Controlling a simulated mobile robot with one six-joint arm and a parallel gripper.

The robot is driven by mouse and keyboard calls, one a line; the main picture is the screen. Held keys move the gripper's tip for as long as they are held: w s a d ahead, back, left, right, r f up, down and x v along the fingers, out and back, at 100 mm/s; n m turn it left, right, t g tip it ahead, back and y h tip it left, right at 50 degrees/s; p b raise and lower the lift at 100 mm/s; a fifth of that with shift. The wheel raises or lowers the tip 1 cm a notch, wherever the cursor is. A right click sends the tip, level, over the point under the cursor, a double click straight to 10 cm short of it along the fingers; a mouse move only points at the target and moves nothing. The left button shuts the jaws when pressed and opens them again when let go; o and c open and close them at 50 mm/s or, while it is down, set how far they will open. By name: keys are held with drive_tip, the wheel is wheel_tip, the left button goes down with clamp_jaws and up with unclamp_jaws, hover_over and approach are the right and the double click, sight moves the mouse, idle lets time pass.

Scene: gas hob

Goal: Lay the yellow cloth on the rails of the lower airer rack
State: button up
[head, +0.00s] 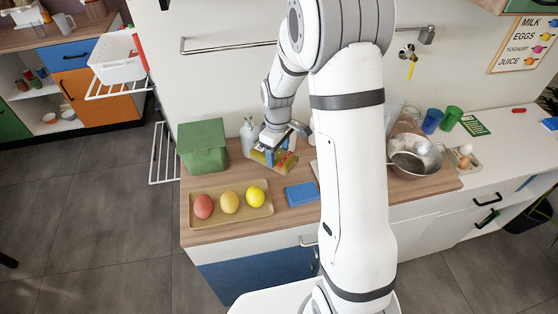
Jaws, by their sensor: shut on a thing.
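My gripper (273,151) is low over the counter, in a tan holder (265,168) between the green box and the blue folded cloth. It is shut on what looks like the yellow cloth (259,157); the cloth is small and partly hidden by the fingers. A red piece shows beside it. The lower airer rack (163,153) has white rails and sticks out from the counter's left end, below the upper rack. Its rails look bare.
The upper rack (100,92) carries a white basket (118,62). A green box (203,146) stands at the counter's left end, behind a tray (240,211) of egg-shaped items. A blue folded cloth (301,194) lies right of the tray. A soap bottle (247,136) stands behind my gripper.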

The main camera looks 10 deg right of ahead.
drive_tip(key=shift+f+p, duration=0.3)
drive_tip(key=shift+f, duration=2.3)
drive_tip(key=shift+f, duration=0.25)
drive_tip(key=o, duration=1)
drive_tip(key=shift+r, duration=0.1)
